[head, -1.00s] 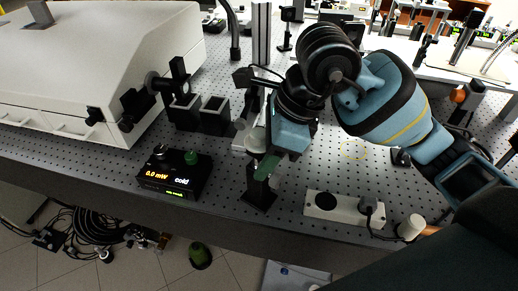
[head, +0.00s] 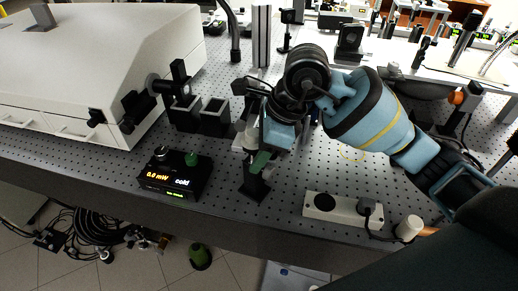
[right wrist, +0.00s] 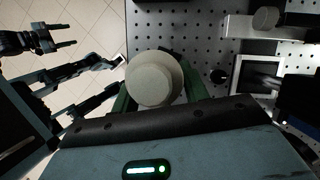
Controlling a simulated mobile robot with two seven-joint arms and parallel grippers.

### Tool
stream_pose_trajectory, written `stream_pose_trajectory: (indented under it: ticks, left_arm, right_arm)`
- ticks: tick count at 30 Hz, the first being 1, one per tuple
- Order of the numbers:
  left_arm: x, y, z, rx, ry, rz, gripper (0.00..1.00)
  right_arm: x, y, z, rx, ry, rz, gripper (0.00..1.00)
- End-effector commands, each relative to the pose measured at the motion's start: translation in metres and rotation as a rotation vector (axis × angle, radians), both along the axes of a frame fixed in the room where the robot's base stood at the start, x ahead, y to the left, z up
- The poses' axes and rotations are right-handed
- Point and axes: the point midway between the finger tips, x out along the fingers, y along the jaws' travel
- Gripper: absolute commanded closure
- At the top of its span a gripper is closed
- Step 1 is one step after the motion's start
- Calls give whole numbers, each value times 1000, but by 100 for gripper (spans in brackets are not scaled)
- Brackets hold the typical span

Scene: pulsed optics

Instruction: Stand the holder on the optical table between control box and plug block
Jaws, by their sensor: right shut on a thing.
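My right gripper (head: 262,160) is shut on the holder. In the head view the holder's dark base (head: 253,186) shows below the green fingers, near the table's front edge. I cannot tell whether the base touches the table. In the right wrist view the holder's round pale top (right wrist: 154,80) sits between the green fingers (right wrist: 153,92). The control box (head: 173,180), black with a lit display, stands to the left of the holder. The white plug block (head: 335,207) lies to the right. Dark forked shapes at the left of the wrist view may include my left gripper.
The perforated optical table (head: 285,200) has bare room between control box and plug block. Black open bins (head: 214,117) and a large white housing (head: 75,60) stand behind and left. A pale cylinder (head: 409,228) is right of the plug block. Floor lies beyond the front edge.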

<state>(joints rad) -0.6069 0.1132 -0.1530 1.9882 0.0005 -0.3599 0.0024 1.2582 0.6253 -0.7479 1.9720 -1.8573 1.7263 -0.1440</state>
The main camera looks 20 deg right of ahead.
Motion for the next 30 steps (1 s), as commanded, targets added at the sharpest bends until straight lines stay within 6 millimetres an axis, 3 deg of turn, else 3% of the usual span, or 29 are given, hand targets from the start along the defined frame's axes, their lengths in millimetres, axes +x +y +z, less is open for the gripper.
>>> stream_pose_trajectory:
  ticks: [9, 10, 15, 24, 30]
  left_arm:
    - [-2, 0, -2, 1, 5, 0, 42]
    - [-2, 0, -2, 1, 5, 0, 42]
    - [-2, 0, -2, 1, 4, 0, 42]
    - [-1, 0, -1, 0, 2, 0, 42]
    - [1, 0, 1, 0, -2, 0, 42]
  right_arm:
    - [0, 0, -3, 1, 0, 0, 85]
    - [0, 0, -3, 0, 0, 0, 54]
    - [0, 0, -2, 0, 0, 0, 33]
    - [0, 0, 0, 0, -2, 1, 33]
    - [-2, -7, 19, 0, -5, -1, 33]
